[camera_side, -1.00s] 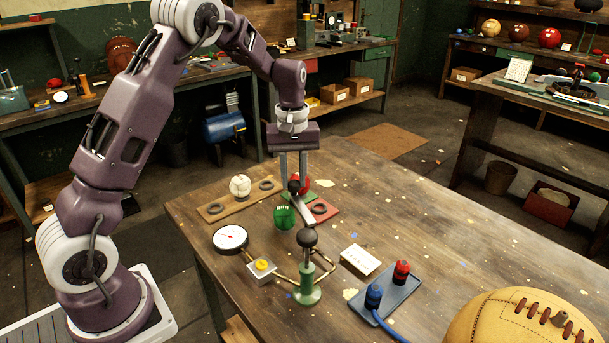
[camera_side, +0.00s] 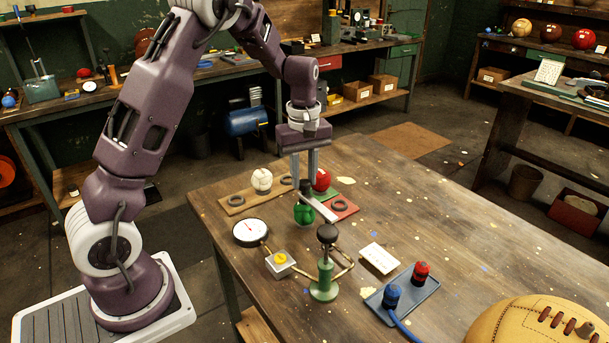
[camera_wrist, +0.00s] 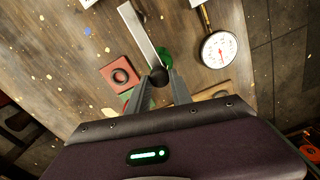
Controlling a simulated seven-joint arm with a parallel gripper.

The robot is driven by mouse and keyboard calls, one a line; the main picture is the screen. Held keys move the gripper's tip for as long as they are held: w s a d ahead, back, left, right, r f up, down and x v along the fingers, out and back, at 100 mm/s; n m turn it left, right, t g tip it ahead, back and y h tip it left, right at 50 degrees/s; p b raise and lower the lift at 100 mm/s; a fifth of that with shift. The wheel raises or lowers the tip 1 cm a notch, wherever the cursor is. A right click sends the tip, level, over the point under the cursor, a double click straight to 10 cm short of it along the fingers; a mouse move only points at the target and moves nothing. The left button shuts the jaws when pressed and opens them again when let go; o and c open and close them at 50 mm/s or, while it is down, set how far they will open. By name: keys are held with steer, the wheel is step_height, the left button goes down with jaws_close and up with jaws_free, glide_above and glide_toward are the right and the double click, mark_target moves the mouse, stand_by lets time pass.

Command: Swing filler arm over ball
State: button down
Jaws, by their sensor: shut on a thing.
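The filler arm is a flat metal bar (camera_side: 318,208) on a green post (camera_side: 324,278) topped by a black ball knob (camera_side: 327,233). Its far end carries a dark knob (camera_side: 306,188), also seen in the wrist view (camera_wrist: 159,77). My gripper (camera_side: 305,181) is shut on this knob, its fingers pointing down; the wrist view shows the fingertips (camera_wrist: 157,80) on either side of it. A green rounded thing (camera_side: 304,214), apparently a ball, sits just below the bar's held end. In the wrist view it (camera_wrist: 165,56) shows partly behind the bar. Exact alignment over it is unclear.
A white ball (camera_side: 262,180) and a red ball (camera_side: 321,180) stand behind. A dial gauge (camera_side: 251,232), a yellow-button box (camera_side: 280,263), a card (camera_side: 380,258) and a blue tray (camera_side: 402,305) surround the post. A large tan laced ball (camera_side: 530,325) is front right.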

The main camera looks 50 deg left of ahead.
steer(key=shift+s, duration=0.1)
steer(key=c, duration=1.1)
jaws_free()
steer(key=shift+c, duration=0.2)
steer(key=shift+r, duration=0.1)
step_height(320, 180, up, 6)
steer(key=shift+r, duration=0.45)
